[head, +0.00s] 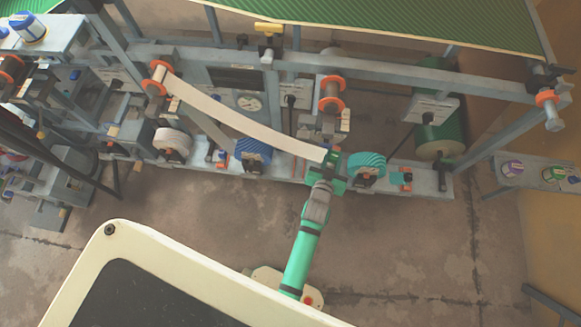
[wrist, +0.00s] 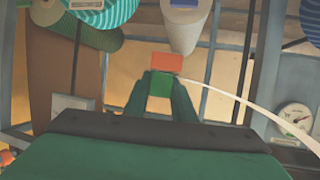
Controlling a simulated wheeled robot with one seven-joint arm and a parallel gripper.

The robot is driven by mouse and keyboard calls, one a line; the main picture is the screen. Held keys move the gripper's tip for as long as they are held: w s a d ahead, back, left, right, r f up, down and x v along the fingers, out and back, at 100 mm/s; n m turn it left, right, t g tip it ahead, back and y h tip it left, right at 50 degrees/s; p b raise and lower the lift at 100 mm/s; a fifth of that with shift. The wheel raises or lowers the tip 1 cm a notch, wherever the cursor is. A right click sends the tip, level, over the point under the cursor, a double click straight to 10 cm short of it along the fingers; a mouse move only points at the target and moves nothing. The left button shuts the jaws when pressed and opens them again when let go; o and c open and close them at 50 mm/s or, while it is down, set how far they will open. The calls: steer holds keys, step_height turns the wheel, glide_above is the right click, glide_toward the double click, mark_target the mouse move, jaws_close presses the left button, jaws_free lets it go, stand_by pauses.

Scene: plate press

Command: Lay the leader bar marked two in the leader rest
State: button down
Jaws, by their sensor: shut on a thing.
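My gripper (head: 330,168) is shut on the end piece of a long pale strip, held in the air in front of the press frame. In the wrist view, my gripper (wrist: 160,88) has a small green block (wrist: 160,84) between its fingers, with an orange block (wrist: 166,62) just beyond. I take this held piece to be the leader bar; no number is readable. The pale strip (head: 240,118) runs left from it to an orange-flanged spool (head: 157,78); it also shows in the wrist view (wrist: 240,102). I cannot tell which part is the leader rest.
A teal striped roll (head: 367,166) is close right of my gripper; a blue roll (head: 254,155) and a white roll (head: 172,142) are to the left. Another orange-flanged spool (head: 331,93) hangs above. A grey rail (head: 400,75) crosses behind. The floor (head: 430,240) at lower right is clear.

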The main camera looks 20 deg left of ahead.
steer(key=s+a+f+n+y, duration=0.2)
steer(key=s+a+f+y, duration=0.1)
steer(key=s+a+f, duration=0.75)
steer(key=f+x, duration=0.1)
steer(key=x, duration=0.4)
steer(key=f+x, duration=0.1)
steer(key=x, duration=0.4)
steer(key=s+d+f+x, duration=0.1)
steer(key=x, duration=0.4)
steer(key=shift+w+f, duration=0.25)
steer(key=shift+w, duration=0.05)
steer(key=shift+f, duration=2.85)
steer(key=c, duration=1.4)
jaws_free()
steer(key=shift+s, duration=0.1)
steer(key=v, duration=1)
steer(key=shift+s+r, duration=0.2)
steer(key=shift+r, duration=0.15)
